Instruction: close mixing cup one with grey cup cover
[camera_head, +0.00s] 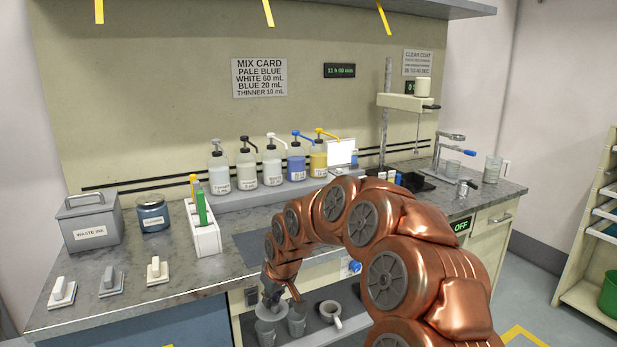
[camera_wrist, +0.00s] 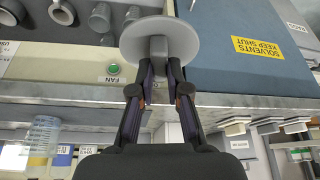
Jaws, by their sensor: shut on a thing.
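My gripper (camera_head: 272,298) is low in front of the counter, at the shelf opening below the worktop. In the wrist view my gripper (camera_wrist: 158,80) is shut on the knob of a round grey cup cover (camera_wrist: 185,40). The cover (camera_head: 268,314) also shows in the head view, below the fingers. A clear cup (camera_head: 266,334) shows under the cover, partly hidden, and another clear cup (camera_head: 297,325) stands just to its right. I cannot read which is mixing cup one, nor tell whether the cover touches the cup.
The worktop (camera_head: 195,283) edge lies close above my gripper. On it are a waste ink box (camera_head: 88,222), a white rack (camera_head: 205,238), several pump bottles (camera_head: 271,166) and a stand (camera_head: 387,110).

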